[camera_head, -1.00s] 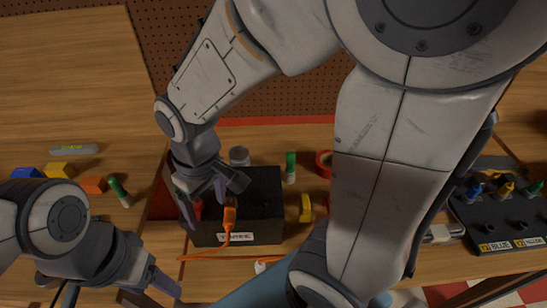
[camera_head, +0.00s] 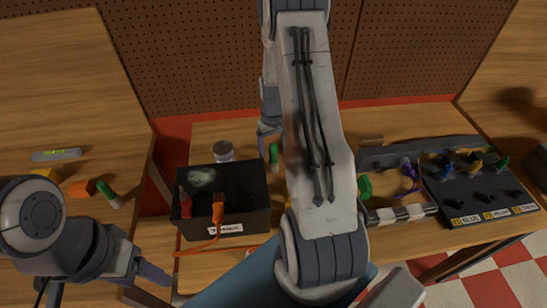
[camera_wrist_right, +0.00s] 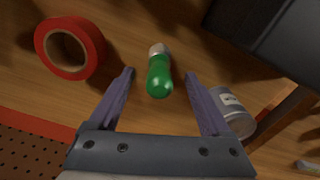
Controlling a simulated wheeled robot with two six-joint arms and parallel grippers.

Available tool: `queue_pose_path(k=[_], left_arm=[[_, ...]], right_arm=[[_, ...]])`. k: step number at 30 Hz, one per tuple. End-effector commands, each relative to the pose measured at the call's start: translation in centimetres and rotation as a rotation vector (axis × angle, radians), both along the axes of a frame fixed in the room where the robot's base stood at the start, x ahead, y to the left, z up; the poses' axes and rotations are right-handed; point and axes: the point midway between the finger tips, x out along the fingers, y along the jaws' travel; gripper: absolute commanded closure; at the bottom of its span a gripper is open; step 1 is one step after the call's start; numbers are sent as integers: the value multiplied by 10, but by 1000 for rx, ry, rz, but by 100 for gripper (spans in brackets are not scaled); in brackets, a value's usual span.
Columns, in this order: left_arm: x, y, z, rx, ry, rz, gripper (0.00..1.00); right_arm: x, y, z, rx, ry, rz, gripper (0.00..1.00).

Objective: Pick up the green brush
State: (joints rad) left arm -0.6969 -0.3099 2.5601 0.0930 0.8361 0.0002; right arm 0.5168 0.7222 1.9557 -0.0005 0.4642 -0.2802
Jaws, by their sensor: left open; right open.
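A green cylinder (camera_wrist_right: 159,78) with a pale end, possibly the green brush, lies between and just beyond the fingertips of my right gripper (camera_wrist_right: 161,76) in the wrist view. The gripper is open and empty. In the head view this cylinder (camera_head: 274,157) is just behind the black box, with a finger of my right gripper above it; my arm hides most of that gripper. A similar green-and-white cylinder (camera_head: 109,193) lies on the left table. My left gripper (camera_head: 150,285) is open and empty at the lower left, well away from both.
The black box (camera_head: 245,185) holds a red and an orange item. Red tape (camera_wrist_right: 70,47) lies opposite. A plug board (camera_head: 480,190) is at right.

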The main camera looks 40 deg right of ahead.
Motion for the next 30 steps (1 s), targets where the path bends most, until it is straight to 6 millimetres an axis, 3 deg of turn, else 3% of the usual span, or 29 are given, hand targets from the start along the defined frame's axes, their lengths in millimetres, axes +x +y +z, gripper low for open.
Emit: queue_pose_path(k=[6, 16, 25, 26, 30], left_arm=[[0, 0, 10, 0, 0, -1, 35], [0, 0, 30, 0, 0, -5, 35], [0, 0, 30, 0, 0, -5, 35], [0, 0, 30, 0, 0, -5, 35], [0, 0, 30, 0, 0, -5, 35]], right_arm=[[-1, 0, -13, 2, 3, 0, 18], [-1, -1, -53, 1, 2, 0, 18], [0, -1, -58, 0, -1, 0, 18], [0, -1, -58, 0, -1, 0, 26], [0, -1, -58, 0, -1, 0, 80]])
